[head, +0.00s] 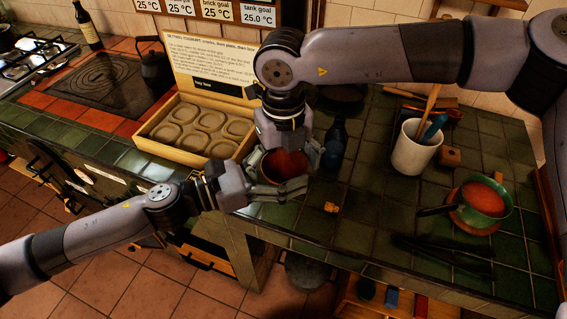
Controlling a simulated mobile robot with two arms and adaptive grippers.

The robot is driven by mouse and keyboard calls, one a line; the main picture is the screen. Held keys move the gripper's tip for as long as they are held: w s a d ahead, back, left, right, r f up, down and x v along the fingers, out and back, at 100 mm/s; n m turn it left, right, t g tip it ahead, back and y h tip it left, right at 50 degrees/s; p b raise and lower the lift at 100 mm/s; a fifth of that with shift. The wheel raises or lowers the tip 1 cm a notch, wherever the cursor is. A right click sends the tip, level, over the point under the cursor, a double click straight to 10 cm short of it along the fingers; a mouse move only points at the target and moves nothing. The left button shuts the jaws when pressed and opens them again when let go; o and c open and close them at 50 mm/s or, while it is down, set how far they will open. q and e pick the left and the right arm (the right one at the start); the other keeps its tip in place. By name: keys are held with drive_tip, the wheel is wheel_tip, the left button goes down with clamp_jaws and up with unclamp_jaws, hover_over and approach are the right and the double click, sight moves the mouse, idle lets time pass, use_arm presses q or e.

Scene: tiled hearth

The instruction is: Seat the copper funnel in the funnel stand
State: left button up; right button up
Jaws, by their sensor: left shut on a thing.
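A reddish-brown round vessel (284,167), which looks like the copper funnel, is at the front left of the green tiled counter, its lower part hidden by my grippers. My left gripper (288,188) reaches in from the left and is shut at its near side. My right gripper (288,150) points down from above, its fingers spread on either side of the vessel. Whether the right fingers touch it is unclear. I cannot make out the funnel stand; it may be hidden behind the grippers or the arm.
A wooden tray with round hollows (197,128) and an upright sign (208,62) are left of the grippers. A dark blue bottle (335,145) stands close on the right. Further right are a white utensil crock (413,152) and a green pan (480,200). An orange piece (331,207) lies near the front edge.

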drive_tip(key=c, duration=0.8)
use_arm(q)
drive_tip(key=o, duration=0.9)
use_arm(e)
drive_tip(key=shift+c, duration=1.1)
use_arm(q)
drive_tip(key=o, duration=0.5)
